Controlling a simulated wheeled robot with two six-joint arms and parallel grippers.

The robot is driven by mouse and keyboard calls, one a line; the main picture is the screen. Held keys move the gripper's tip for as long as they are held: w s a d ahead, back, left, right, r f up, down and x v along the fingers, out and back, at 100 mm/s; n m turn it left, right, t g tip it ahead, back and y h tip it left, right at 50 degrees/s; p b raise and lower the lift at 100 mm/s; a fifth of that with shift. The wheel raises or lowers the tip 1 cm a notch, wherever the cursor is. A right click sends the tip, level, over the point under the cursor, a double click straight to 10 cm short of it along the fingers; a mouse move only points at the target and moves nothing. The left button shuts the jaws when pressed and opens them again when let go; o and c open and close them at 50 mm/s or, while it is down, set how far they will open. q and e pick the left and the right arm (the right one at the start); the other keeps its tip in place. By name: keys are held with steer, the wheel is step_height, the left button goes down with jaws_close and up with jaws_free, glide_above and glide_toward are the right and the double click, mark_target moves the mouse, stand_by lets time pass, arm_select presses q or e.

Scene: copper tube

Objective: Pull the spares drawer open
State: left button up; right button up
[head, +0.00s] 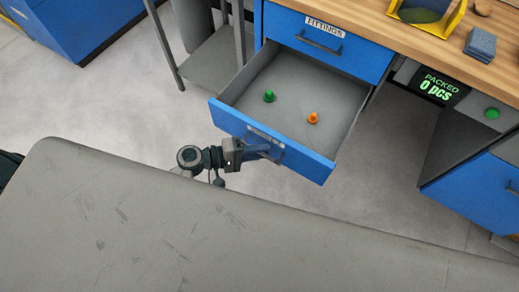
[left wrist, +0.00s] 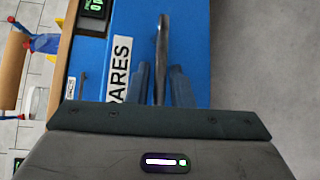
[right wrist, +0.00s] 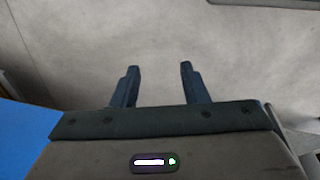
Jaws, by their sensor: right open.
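The blue spares drawer (head: 318,166) stands far out of the cabinet in the head view, its grey inside showing. A green piece (head: 269,96) and an orange piece (head: 313,118) stand in it. My left gripper (head: 270,152) is at the drawer's front.
The shut fittings drawer (head: 335,38) is above, under a wooden worktop (head: 400,25) with a yellow bin (head: 447,22) and grey-blue pads (head: 481,42). A display (head: 437,86) reads "PACKED 0 pcs". A grey table (head: 120,220) fills the near side. Floor is clear in front of the drawer.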

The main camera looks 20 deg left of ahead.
arm_select(q)
steer(key=b+v, duration=0.1)
steer(key=v, duration=1)
steer(key=shift+b, duration=0.35)
arm_select(e)
steer(key=r, duration=0.2)
steer(key=w+r, duration=0.1)
steer(key=r, duration=0.2)
steer(key=shift+w+a+r, duration=0.2)
steer(key=shift+a+r, duration=0.05)
steer(key=shift+r, duration=0.05)
arm_select(q)
steer(key=shift+d+f, duration=0.1)
